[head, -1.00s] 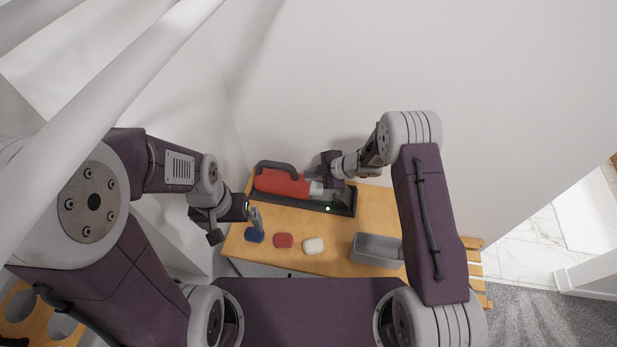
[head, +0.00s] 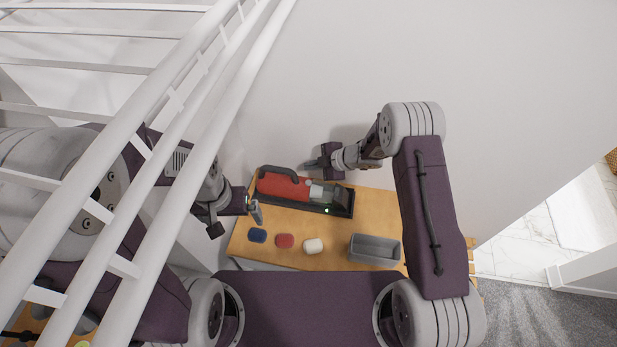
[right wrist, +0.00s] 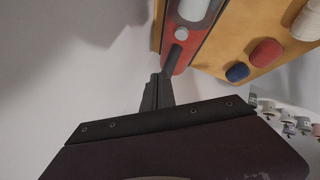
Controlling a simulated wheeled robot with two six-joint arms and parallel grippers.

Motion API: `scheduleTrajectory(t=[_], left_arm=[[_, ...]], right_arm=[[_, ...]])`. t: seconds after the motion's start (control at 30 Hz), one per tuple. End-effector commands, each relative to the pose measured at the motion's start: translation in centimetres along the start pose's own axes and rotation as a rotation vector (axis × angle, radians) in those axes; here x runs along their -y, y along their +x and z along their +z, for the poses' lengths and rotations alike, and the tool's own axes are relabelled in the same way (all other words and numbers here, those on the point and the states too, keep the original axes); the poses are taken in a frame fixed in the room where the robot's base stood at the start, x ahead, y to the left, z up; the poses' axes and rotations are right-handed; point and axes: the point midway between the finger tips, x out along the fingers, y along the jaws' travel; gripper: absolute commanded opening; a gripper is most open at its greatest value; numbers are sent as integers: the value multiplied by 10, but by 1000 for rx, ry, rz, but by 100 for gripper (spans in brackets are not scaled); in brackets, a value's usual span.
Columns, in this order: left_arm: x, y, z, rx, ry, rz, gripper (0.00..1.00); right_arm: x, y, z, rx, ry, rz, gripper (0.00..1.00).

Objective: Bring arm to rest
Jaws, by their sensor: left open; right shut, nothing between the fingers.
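My right gripper (head: 314,164) is shut and empty. It hovers by the white wall, just above and behind the red tool (head: 282,187) in its dark tray (head: 343,212). In the right wrist view its closed fingers (right wrist: 157,92) point toward the red tool (right wrist: 172,58), apart from it. My left gripper (head: 256,212) is open at the left end of the wooden bench (head: 350,230). Its fingers are near the dark tray and above the blue object (head: 258,236); contact cannot be told. White rails partly hide my left arm.
A red object (head: 285,241) and a white object (head: 313,246) lie along the bench's front. A grey open bin (head: 375,248) stands at its right. White rails (head: 150,130) cross the left side. A white wall (head: 480,80) stands behind the bench.

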Motion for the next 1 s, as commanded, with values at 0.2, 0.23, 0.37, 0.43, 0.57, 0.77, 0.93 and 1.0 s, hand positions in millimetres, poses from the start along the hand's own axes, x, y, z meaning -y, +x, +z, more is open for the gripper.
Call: scheduleTrajectory(t=[0.2, 0.23, 0.37, 0.43, 0.57, 0.77, 0.93, 1.0], left_arm=[[0, -2, 0, 0, 0, 0, 100], [0, -2, 0, 0, 0, 0, 100], [0, -2, 0, 0, 0, 0, 100], [0, -2, 0, 0, 0, 0, 100], [0, 6, 1, 0, 0, 0, 100], [2, 76, 8, 1, 0, 0, 100], [2, 127, 13, 1, 0, 0, 100], [3, 146, 15, 0, 0, 0, 100]], right_arm=[[-1, -2, -1, 0, 1, 0, 0], [-1, -2, -1, 0, 1, 0, 0], [-1, -2, -1, 0, 1, 0, 0], [-1, -2, -1, 0, 1, 0, 0], [2, 3, 3, 1, 0, 2, 0], [-58, -25, -1, 27, -54, 198, 0], [-67, -88, 27, 216, 240, 407, 0], [-42, -115, 50, 318, 452, 470, 0]])
